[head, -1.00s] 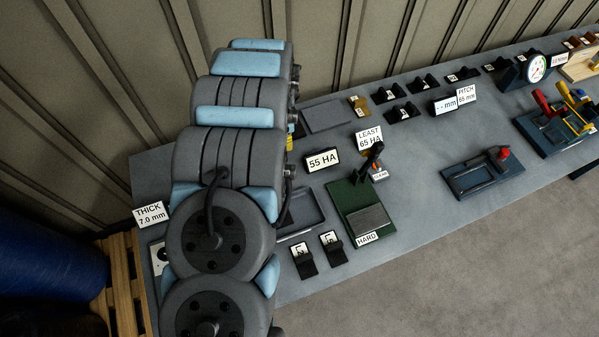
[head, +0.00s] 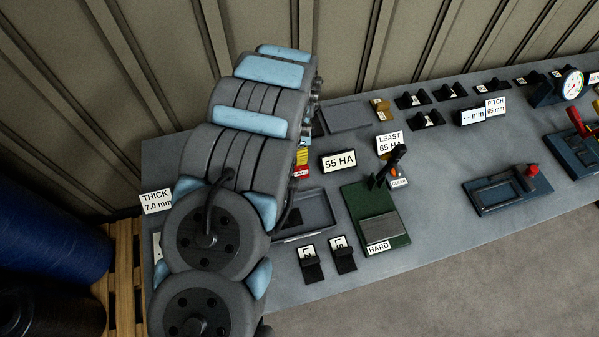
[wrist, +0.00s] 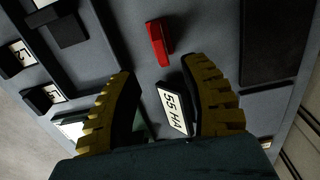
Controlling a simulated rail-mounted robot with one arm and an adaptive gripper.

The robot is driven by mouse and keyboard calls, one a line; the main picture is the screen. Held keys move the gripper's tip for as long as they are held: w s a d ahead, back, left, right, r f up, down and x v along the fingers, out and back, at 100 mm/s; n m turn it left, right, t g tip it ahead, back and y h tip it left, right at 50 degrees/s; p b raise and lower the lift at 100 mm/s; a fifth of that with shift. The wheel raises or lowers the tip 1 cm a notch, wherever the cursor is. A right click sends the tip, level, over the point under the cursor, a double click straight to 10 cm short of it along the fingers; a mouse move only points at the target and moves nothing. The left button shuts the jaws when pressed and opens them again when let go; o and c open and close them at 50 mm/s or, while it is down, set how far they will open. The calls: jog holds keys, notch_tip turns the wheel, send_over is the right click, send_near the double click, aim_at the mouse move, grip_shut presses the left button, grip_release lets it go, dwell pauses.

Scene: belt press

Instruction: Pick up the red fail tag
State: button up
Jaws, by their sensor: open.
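The red fail tag (wrist: 159,42) appears in the wrist view as a small red block on the grey bench, just beyond my fingertips and roughly centred between them. In the head view a red piece with a white label (head: 301,171) shows at the right edge of my arm, partly hidden by it. My gripper (wrist: 162,70) is open and empty, its two yellow ridged fingers spread apart. The tag is not between the finger pads.
The 55 HA sign (wrist: 173,111) stands close by the right finger in the wrist view. A dark tray (wrist: 275,40) lies right of the tag. In the head view, a green hardness block (head: 377,215) and two small black label stands (head: 311,264) are nearby.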

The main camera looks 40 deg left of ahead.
send_over(299, 175)
jog(key=shift+w+a+f, duration=0.15)
jog(key=shift+a+f, duration=0.05)
jog(key=shift+f, duration=1.15)
jog(key=shift+w+a+f, duration=0.1)
jog(key=shift+a+f, duration=0.05)
jog(key=shift+f, duration=1.2)
jog(key=shift+f, duration=0.1)
jog(key=shift+d+f+p, duration=0.1)
jog(key=shift+f+p, duration=0.5)
jog(key=shift+f, duration=1.85)
grip_shut()
